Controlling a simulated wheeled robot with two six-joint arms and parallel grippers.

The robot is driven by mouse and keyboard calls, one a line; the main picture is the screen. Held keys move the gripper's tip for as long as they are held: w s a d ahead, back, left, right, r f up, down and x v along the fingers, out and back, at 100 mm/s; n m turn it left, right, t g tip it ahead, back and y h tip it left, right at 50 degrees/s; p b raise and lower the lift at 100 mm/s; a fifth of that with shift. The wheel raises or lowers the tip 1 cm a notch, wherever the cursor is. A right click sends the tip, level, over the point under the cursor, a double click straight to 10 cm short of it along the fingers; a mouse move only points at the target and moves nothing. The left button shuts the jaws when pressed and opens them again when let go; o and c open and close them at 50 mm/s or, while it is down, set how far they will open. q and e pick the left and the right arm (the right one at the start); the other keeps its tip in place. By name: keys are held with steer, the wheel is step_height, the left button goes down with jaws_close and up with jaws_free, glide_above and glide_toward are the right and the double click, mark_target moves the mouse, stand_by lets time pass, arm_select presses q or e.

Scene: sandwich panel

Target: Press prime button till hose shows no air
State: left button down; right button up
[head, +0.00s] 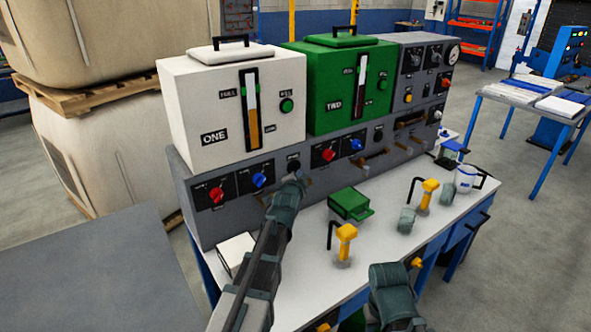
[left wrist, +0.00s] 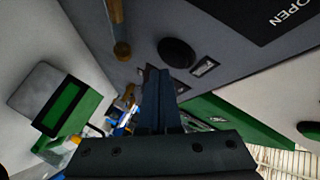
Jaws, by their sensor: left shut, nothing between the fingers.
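A grey console (head: 225,225) carries a white tank marked ONE (head: 215,110) and a green tank marked TWO (head: 335,95). A round black button (left wrist: 177,52) is on its sloped face; in the head view it shows just above my left gripper (head: 292,177). In the left wrist view my left gripper (left wrist: 157,82) is shut and empty, its tips close beside the button; I cannot tell if they touch it. Each tank has a level gauge. I cannot make out air in any hose. My right wrist (head: 392,285) is low at the front; its fingers are hidden.
Red knobs (head: 216,194) and blue knobs (head: 258,180) stick out of the console face. A white box (head: 236,253) lies left of my left arm.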

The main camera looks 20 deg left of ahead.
arm_select(q)
steer(key=shift+w+a, duration=0.1)
stand_by(0.7)
steer(key=shift+w+a, duration=0.2)
steer(key=shift+a, duration=0.05)
steer(key=shift+w+a, duration=0.25)
steer(key=shift+a, duration=0.15)
stand_by(0.8)
steer(key=shift+s+d, duration=0.1)
steer(key=shift+d, duration=0.05)
steer(key=shift+s+d, duration=0.45)
steer(key=shift+d, duration=0.1)
stand_by(0.3)
steer(key=shift+s+d, duration=0.8)
steer(key=shift+d, duration=0.2)
steer(key=shift+s+d, duration=0.75)
steer(key=shift+d, duration=0.25)
stand_by(1.4)
